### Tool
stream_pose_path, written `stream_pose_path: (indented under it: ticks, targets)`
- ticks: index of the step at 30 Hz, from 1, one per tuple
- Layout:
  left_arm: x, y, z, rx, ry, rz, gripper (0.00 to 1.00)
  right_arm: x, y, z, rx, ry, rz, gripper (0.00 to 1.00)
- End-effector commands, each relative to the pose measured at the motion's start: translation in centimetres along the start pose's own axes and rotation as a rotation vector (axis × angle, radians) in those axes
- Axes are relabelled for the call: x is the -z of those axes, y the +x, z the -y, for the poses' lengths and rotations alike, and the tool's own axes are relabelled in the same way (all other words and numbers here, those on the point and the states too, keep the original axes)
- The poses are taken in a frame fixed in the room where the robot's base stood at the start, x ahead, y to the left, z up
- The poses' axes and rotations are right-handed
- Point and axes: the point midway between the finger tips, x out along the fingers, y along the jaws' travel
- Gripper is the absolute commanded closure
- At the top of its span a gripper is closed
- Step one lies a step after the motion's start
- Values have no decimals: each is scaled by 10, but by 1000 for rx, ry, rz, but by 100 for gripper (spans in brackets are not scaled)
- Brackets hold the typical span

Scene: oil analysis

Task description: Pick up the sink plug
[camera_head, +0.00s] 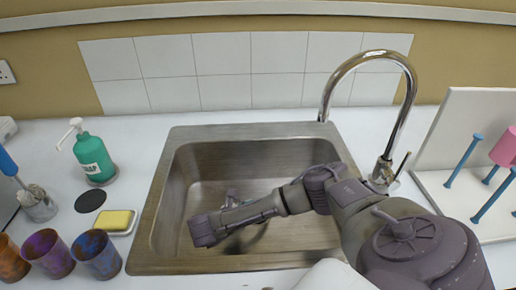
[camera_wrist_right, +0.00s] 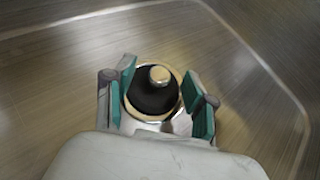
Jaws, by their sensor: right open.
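The sink plug (camera_wrist_right: 158,90) is a dark round disc with a pale metal knob on top, set within a shiny ring, in the right wrist view. My right gripper (camera_wrist_right: 161,84) is open, with its teal-padded fingers on either side of the plug and ring. Whether the pads touch the ring I cannot tell. In the head view my right arm reaches into the steel sink (camera_head: 152,225), and its forearm hides most of the gripper and the plug. My left gripper is not in view.
The tall chrome faucet (camera_head: 405,110) stands at the sink's right, near my arm. A green soap bottle (camera_head: 93,158), black disc (camera_head: 90,201), yellow sponge (camera_head: 116,220) and several cups (camera_head: 97,254) stand left. A drying rack (camera_head: 455,196) stands right. The sink walls enclose the gripper.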

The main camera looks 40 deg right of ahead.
Motion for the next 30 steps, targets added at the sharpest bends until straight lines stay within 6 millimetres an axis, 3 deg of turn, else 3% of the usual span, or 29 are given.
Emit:
stream_pose_path:
  ticks: [9,19,30]
  targets:
    - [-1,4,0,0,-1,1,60,-1,4,0,-1,-1,0,44]
    - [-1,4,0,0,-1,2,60,-1,4,0,-1,0,0,99]
    - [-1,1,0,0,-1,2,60,-4,3,0,-1,0,0,100]
